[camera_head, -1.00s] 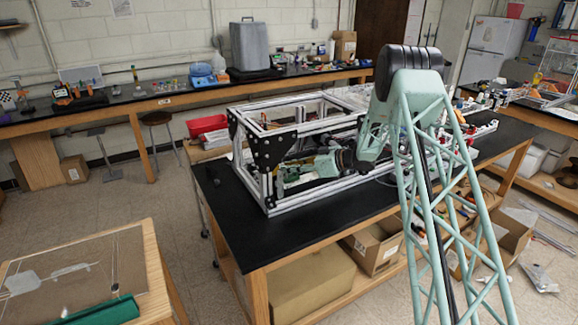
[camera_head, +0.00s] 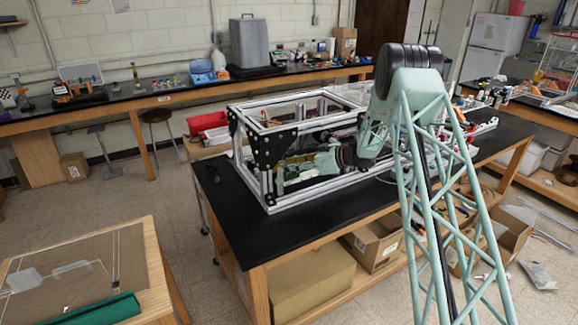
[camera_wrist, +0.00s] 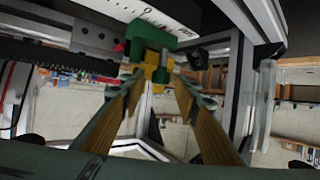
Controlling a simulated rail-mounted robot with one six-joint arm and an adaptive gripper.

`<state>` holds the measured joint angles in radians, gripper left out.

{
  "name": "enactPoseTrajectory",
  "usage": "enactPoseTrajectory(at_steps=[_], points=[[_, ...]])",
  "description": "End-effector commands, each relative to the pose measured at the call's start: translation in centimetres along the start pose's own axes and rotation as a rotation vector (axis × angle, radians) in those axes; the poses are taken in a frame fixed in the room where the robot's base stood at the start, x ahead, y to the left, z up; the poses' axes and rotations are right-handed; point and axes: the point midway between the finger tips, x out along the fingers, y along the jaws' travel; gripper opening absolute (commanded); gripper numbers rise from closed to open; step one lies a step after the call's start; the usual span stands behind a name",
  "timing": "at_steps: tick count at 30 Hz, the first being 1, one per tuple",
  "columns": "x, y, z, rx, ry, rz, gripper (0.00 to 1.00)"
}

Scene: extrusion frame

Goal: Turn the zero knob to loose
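In the wrist view, a green, T-shaped knob-like part (camera_wrist: 152,36) sits beside a white plate with printed marks (camera_wrist: 170,14); I cannot read its setting. A yellow piece (camera_wrist: 160,73) shows just below the green part. My gripper (camera_wrist: 157,88) points up at it, its two fingers apart, with the tips just below and to either side of the yellow piece. I cannot tell if they touch it. In the head view my gripper (camera_head: 296,171) is inside the metal extrusion frame (camera_head: 315,192), and the knob cannot be made out.
The frame's bars and black corner plates (camera_head: 268,147) surround my gripper closely. In the wrist view a dark toothed rack (camera_wrist: 40,53) runs along the left and a metal bar (camera_wrist: 232,90) stands at right. The black tabletop (camera_head: 235,205) is clear in front of the frame.

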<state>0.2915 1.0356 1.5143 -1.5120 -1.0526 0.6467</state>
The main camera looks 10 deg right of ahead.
Motion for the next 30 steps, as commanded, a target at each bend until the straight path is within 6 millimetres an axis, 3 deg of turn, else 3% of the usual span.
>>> enactPoseTrajectory(at_steps=[11, 30], points=[[-1.7, 0.1, -0.1, 0.001, 0.000, 0.001, 0.29], [-10.2, 0.1, -0.1, 0.000, 0.001, 0.001, 0.29]])
